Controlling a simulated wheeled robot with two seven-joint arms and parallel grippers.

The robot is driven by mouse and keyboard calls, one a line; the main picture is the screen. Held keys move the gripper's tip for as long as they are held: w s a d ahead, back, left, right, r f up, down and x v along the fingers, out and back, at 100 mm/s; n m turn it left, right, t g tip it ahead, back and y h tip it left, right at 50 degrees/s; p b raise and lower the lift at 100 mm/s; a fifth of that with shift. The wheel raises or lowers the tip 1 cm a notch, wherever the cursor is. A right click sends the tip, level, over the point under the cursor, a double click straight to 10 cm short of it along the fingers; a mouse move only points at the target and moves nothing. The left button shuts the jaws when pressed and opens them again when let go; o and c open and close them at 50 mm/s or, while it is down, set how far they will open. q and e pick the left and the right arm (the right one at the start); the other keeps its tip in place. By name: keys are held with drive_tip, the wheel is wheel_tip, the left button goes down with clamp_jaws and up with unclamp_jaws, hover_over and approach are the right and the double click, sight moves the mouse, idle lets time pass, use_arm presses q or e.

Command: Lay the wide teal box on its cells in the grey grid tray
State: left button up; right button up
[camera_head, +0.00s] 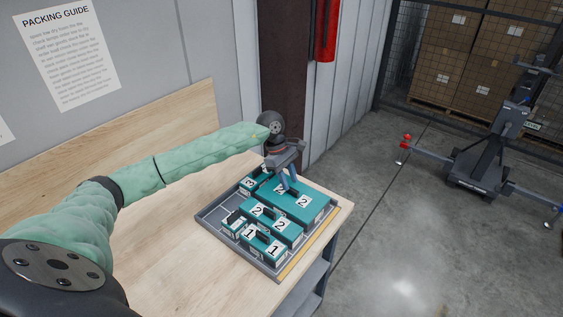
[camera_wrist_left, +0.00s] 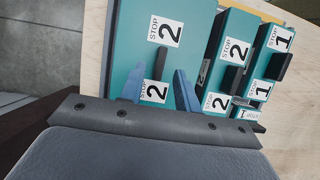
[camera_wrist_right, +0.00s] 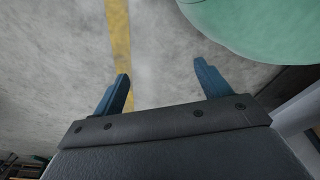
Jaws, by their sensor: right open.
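The wide teal box (camera_head: 313,206), with two "STOP 2" labels and a black handle, lies at the far right part of the grey grid tray (camera_head: 238,249). In the left wrist view the wide box (camera_wrist_left: 130,50) looks flat and square beside its neighbours. My left gripper (camera_head: 288,186) is over it; in its wrist view the two fingers (camera_wrist_left: 159,72) stand apart on either side of the handle, with gaps showing. My right gripper (camera_wrist_right: 162,70) is open and empty above the floor, outside the head view.
Narrower teal boxes marked 2 (camera_head: 287,229) and 1 (camera_head: 255,244) fill nearby cells, and a box marked 3 (camera_head: 248,184) is at the back left. The wooden table (camera_head: 150,250) is clear left of the tray.

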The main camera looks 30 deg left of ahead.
use_arm(q)
drive_tip(key=b+v, duration=0.2)
drive_tip(key=v, duration=0.1)
drive_tip(key=shift+a+r, duration=0.15)
drive_tip(key=shift+a, duration=0.05)
drive_tip(key=shift+b+v, duration=1.05)
drive_tip(key=shift+v, duration=1.6)
use_arm(e)
drive_tip(key=w+a+r, duration=0.3)
drive_tip(key=w+r, duration=0.3)
drive_tip(key=shift+a+r, duration=0.15)
use_arm(q)
drive_tip(key=shift+d, duration=0.1)
